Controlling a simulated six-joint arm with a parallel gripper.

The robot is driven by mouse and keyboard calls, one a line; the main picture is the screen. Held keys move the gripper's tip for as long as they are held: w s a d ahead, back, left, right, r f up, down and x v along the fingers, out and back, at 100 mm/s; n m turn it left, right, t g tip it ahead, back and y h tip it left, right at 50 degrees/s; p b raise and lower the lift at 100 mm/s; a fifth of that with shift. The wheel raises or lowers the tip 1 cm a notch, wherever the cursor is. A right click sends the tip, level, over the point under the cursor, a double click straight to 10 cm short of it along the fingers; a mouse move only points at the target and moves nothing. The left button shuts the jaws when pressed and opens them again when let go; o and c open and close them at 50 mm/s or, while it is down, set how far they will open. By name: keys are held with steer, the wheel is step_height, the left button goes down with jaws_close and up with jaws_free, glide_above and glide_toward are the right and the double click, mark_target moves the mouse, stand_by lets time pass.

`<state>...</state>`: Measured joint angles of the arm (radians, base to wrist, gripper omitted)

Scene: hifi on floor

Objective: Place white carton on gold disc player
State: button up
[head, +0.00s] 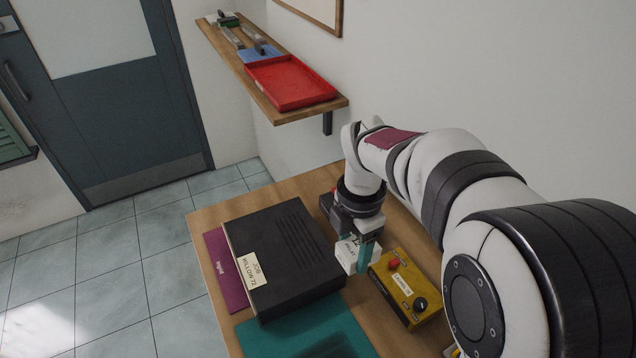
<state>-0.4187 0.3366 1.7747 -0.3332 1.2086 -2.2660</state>
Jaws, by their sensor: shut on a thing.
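The white carton (345,257) is small, with dark print on it. My gripper (356,248), with teal fingers, is shut on it, between the black box and the yellow box. Whether the carton touches the table is hidden. The wide black box (290,250) has a slotted top, a thin gold front edge and a paper label reading "JOB WILLOW72". It looks like the gold disc player and lies flat on the wooden table, just left of the carton.
A yellow box (406,288) with a red button and black knob stands right of the carton. A purple booklet (225,268) and teal mat (305,335) lie by the black box. A dark object (327,203) sits behind. A shelf (225,45) with a red tray (290,82) hangs above.

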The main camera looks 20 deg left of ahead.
glide_above(293, 279)
step_height(293, 279, down, 7)
steer(key=shift+r, duration=0.1)
step_height(293, 279, down, 3)
steer(key=shift+s+f, duration=0.1)
steer(key=shift+f, duration=0.3)
steer(key=o, duration=1.4)
steer(key=shift+f, duration=0.15)
steer(key=shift+c, duration=0.2)
